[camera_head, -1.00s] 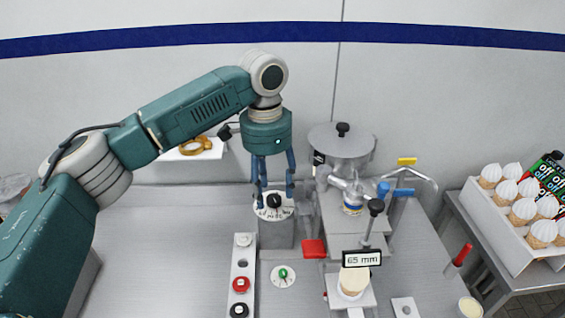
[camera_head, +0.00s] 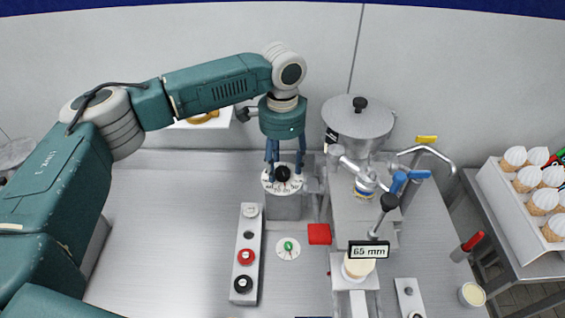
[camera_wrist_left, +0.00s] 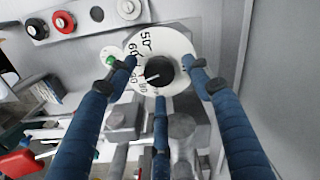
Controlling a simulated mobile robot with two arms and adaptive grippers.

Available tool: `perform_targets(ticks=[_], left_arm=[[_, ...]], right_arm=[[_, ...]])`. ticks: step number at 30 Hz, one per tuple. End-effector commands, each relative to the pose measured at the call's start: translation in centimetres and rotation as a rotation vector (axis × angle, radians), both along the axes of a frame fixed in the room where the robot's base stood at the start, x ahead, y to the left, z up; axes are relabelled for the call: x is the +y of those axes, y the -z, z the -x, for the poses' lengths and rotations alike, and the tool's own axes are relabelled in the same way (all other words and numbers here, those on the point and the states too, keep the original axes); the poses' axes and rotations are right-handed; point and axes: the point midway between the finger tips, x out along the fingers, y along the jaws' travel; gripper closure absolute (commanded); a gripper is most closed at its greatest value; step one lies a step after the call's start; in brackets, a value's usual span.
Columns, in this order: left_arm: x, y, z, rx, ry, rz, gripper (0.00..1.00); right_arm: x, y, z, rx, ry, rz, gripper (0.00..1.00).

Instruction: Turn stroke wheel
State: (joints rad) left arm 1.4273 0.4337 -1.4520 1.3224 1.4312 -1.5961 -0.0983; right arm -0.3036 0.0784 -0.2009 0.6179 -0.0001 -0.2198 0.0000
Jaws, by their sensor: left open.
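The stroke wheel is a black knob (camera_head: 283,173) on a white numbered dial (camera_head: 269,184), on a grey block at the middle of the bench. In the left wrist view the knob (camera_wrist_left: 159,71) has a white pointer mark, and the dial (camera_wrist_left: 172,42) shows 50 and 60 beside it. My left gripper (camera_head: 285,168) points down over the wheel. Its blue fingers (camera_wrist_left: 161,78) are spread around the knob, with gaps visible between them and it. A small sign (camera_head: 369,250) reads 65 mm. My right gripper is not in view.
A button strip (camera_head: 246,262), a small green knob (camera_head: 288,247) and a red pad (camera_head: 319,234) lie in front of the wheel. A metal hopper machine (camera_head: 358,125) stands close on the right. The bench's left side is clear.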

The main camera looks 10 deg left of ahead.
Motion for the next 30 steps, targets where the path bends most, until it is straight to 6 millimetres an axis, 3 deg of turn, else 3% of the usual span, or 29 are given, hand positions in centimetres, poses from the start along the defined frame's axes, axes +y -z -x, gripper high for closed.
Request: perform_targets(ticks=[6, 13, 14, 18, 21, 30], left_arm=[[-0.1, 1.4, 0.0, -0.001, 0.002, 0.000, 0.49], [0.0, 1.5, 0.0, -0.001, 0.001, 0.000, 0.49], [-0.1, 1.5, 0.0, -0.001, 0.001, 0.000, 0.51], [0.0, 1.5, 0.0, -0.001, 0.001, 0.000, 0.79], [-0.1, 1.5, 0.0, -0.001, 0.001, 0.000, 0.94], [-0.1, 1.3, 0.0, -0.002, 0.033, 0.001, 0.94]], right_arm=[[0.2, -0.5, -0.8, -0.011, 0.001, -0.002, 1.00], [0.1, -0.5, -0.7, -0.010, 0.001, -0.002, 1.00], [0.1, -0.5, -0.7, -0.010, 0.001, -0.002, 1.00], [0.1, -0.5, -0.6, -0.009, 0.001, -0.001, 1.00], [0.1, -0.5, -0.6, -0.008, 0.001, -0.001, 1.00], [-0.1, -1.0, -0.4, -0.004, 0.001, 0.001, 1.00]])
